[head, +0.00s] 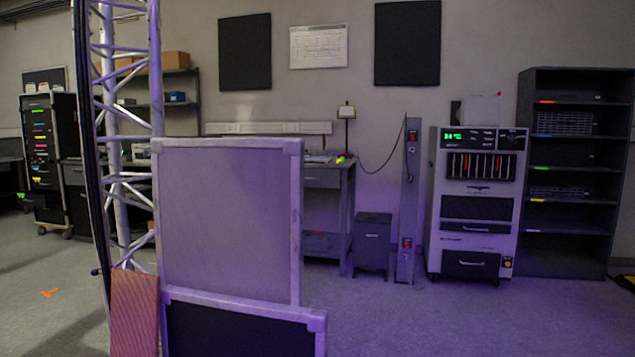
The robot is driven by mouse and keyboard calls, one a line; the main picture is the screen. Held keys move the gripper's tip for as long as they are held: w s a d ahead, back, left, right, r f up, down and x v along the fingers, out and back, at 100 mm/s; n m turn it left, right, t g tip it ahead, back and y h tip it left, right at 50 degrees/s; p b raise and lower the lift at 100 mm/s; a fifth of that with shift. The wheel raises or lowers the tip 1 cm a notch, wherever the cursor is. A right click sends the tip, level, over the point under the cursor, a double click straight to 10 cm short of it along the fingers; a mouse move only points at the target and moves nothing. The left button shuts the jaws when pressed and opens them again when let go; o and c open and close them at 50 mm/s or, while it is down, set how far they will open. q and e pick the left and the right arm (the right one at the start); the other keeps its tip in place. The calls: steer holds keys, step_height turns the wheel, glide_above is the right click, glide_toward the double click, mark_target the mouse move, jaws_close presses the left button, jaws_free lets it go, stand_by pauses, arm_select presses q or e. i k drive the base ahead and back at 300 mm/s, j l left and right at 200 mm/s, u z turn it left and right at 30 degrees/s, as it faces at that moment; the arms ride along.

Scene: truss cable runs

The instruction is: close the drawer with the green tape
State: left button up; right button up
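A dark rolling cabinet (48,165) stands at the far left with a stack of drawers marked by coloured tapes. A green tape (38,110) shows near its top, above yellow, orange, blue and pink ones; more green marks show lower down. The drawers are small at this distance, and I cannot tell which one stands open. Neither of my grippers is in view.
A truss tower (125,120) with black cables stands in front at left. A large framed panel (230,220) and a lower dark panel (240,330) block the middle. A workbench (325,180), white equipment cabinet (478,200) and black shelf (570,244) line the back. Right foreground floor is clear.

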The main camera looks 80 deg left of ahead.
mark_target(37, 197)
steer(key=u, duration=4.35)
steer(key=i+u, duration=0.25)
steer(key=i, duration=0.55)
steer(key=i+j+u, duration=0.2)
steer(key=i+u, duration=0.15)
steer(key=i, duration=0.9)
steer(key=i+l+u, duration=0.15)
steer(key=i+u, duration=0.25)
steer(key=i, duration=0.85)
steer(key=i+l+z, duration=0.35)
steer(key=i, duration=0.3)
steer(key=i+z, duration=0.35)
steer(key=i, duration=0.25)
steer(key=i+j+z, duration=0.15)
steer(key=i+z, duration=0.2)
steer(key=i, duration=0.3)
steer(key=i+j+z, duration=0.3)
steer(key=i, duration=0.35)
steer(key=i+z, duration=0.15)
steer(key=i, duration=1.25)
steer(key=i+j+z, duration=0.1)
steer(key=i, duration=1.25)
steer(key=i+l+u, duration=0.1)
steer(key=i, duration=1.2)
steer(key=i+j+u, duration=0.1)
steer(key=i+u, duration=0.2)
steer(key=i, duration=0.2)
steer(key=i+u, duration=0.3)
steer(key=i, duration=0.25)
